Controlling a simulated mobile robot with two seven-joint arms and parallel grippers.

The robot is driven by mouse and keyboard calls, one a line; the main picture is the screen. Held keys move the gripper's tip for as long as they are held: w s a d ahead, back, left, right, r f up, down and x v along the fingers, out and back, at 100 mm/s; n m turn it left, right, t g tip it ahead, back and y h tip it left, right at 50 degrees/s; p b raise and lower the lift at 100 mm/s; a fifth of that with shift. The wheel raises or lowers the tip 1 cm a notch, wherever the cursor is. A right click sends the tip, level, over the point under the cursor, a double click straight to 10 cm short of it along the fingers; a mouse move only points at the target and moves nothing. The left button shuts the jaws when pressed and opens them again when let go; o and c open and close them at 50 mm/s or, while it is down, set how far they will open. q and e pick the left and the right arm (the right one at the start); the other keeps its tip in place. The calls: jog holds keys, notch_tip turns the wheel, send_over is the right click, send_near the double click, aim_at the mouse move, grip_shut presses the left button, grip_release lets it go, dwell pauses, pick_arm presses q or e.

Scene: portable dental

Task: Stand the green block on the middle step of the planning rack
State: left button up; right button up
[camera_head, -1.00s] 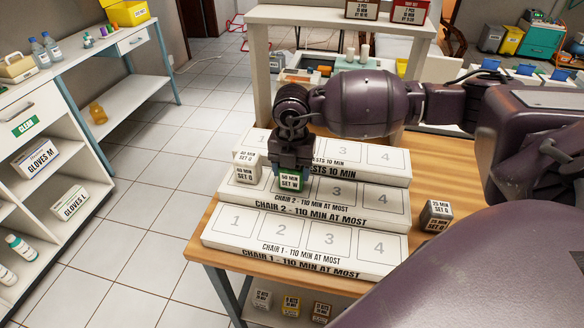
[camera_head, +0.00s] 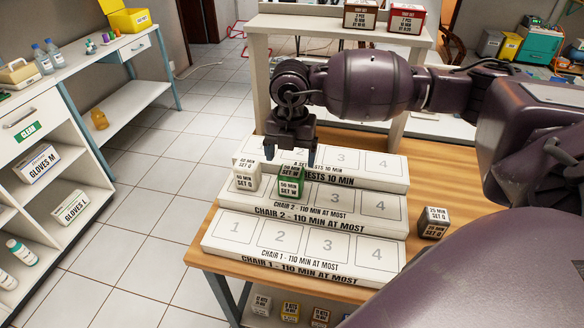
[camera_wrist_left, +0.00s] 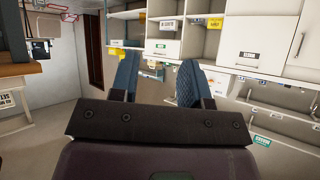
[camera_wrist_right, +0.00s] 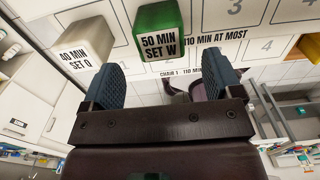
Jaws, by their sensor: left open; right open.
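The green block (camera_head: 290,181), labelled 50 MIN SET W, stands upright on the middle step of the white planning rack (camera_head: 305,262), the step marked CHAIR 2. It sits at the second place, right of a white block (camera_head: 247,176) labelled SET Q. My right gripper (camera_head: 291,160) is open and empty, just above the green block and apart from it. In the right wrist view the green block (camera_wrist_right: 159,32) shows beyond the open fingers (camera_wrist_right: 160,88). My left gripper (camera_wrist_left: 157,80) is open and empty in its own wrist view, facing shelves and cabinets.
A grey block (camera_head: 434,222) labelled 25 MIN SET Q stands on the wooden table (camera_head: 452,190) right of the rack. A raised white shelf (camera_head: 330,24) behind holds two boxes. Several small blocks stand on a lower shelf under the table. The rack's front step is bare.

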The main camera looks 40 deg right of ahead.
aim_at(291, 171)
jog(key=shift+r, duration=2.75)
